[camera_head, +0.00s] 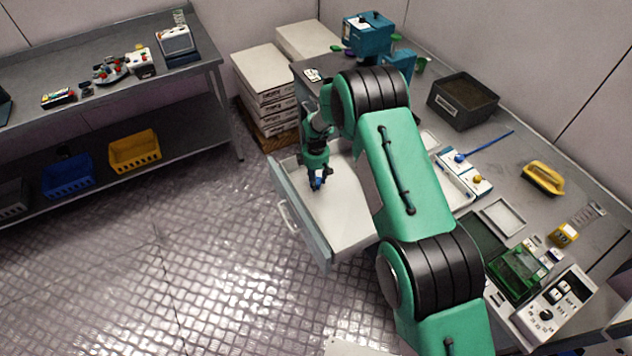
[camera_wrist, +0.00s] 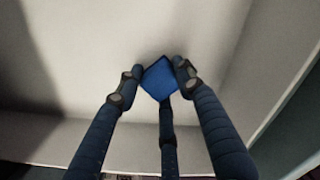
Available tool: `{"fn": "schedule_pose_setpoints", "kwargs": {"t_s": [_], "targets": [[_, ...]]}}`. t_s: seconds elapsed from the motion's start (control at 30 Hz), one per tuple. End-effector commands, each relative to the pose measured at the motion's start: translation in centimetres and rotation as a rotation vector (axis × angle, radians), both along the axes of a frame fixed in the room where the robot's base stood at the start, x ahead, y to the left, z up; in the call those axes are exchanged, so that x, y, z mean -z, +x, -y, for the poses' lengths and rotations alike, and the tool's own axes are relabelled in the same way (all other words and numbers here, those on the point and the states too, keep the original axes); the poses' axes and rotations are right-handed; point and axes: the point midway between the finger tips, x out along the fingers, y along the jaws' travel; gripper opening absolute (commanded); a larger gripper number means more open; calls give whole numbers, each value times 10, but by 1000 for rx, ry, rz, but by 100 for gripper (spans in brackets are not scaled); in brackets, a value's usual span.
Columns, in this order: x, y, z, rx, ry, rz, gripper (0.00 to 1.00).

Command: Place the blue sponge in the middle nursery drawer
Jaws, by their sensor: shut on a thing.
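The blue sponge (camera_wrist: 160,80) is held between the dark fingers of my gripper (camera_wrist: 153,86) in the wrist view. In the head view my gripper (camera_head: 318,181) points down over the inside of an open drawer (camera_head: 299,228), and a bit of blue shows at its tips. The drawer is pulled out from the bench on the right and has a white inside (camera_wrist: 90,45). No other thing shows inside it. I cannot tell whether the sponge touches the drawer floor. My arm hides part of the drawer and the bench front.
The bench (camera_head: 520,150) carries a dark bin (camera_head: 463,101), a yellow tool (camera_head: 543,178), a green rack (camera_head: 515,272) and a white control box (camera_head: 553,308). Stacked boxes (camera_head: 263,75) stand behind the drawer. A shelf bench (camera_head: 110,90) with blue and yellow baskets is at left. The floor between is clear.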

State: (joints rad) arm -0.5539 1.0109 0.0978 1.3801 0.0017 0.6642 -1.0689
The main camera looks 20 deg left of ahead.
Motion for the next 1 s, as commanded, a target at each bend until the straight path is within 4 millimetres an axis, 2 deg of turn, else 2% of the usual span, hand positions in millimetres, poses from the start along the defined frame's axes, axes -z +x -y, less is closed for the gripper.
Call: {"fn": "schedule_pose_setpoints", "kwargs": {"t_s": [0.53, 0.57, 0.63, 1.0], "targets": [[10, 0, 0, 0, 1, 1, 26], [9, 0, 0, 0, 1, 1, 41], [9, 0, 0, 0, 1, 1, 55], [8, 0, 0, 0, 1, 1, 56]]}}
